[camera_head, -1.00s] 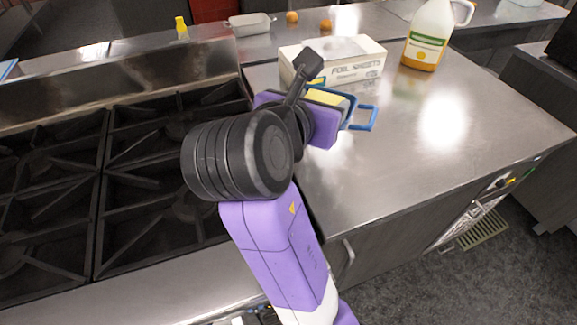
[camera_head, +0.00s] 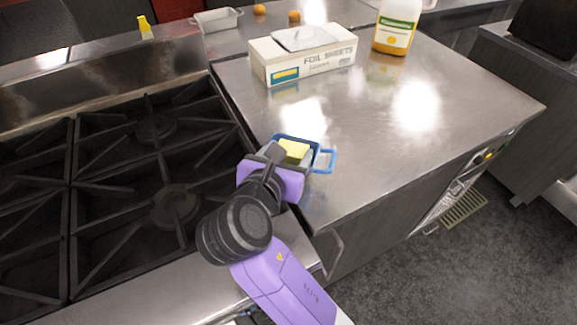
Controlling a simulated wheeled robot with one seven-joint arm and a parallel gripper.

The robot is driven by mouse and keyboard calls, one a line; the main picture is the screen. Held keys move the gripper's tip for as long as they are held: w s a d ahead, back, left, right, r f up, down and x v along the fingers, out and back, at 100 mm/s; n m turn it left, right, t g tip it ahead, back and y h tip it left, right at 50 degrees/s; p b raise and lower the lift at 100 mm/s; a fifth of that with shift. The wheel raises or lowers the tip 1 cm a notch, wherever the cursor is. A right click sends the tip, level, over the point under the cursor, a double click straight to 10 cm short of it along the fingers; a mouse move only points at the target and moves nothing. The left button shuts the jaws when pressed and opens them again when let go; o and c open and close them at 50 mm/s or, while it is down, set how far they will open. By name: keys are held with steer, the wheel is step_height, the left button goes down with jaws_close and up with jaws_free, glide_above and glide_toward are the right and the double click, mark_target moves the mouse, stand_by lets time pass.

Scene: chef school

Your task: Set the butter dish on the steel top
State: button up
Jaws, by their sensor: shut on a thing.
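The butter dish (camera_head: 325,160) is a small dish with a blue rim and blue loop handles, and a yellow block of butter (camera_head: 294,149) shows inside it. My gripper (camera_head: 277,166) is shut on the near left side of the dish; its fingertips are partly hidden by the purple gripper body. The dish is over the near left part of the steel top (camera_head: 375,150), close to the stove side. I cannot tell whether its base touches the surface.
A foil sheets box (camera_head: 305,60) with a clear lid-like piece (camera_head: 303,38) on it stands at the back left of the steel top. A jug (camera_head: 398,25) stands behind. The black stove grates (camera_head: 150,170) lie left. The middle and right of the top are clear.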

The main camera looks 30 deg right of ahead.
steer(key=shift+f, duration=2)
steer(key=shift+f, duration=0.2)
steer(key=o, duration=1.6)
steer(key=shift+f, duration=0.1)
steer(key=shift+c, duration=0.2)
steer(key=shift+b, duration=0.3)
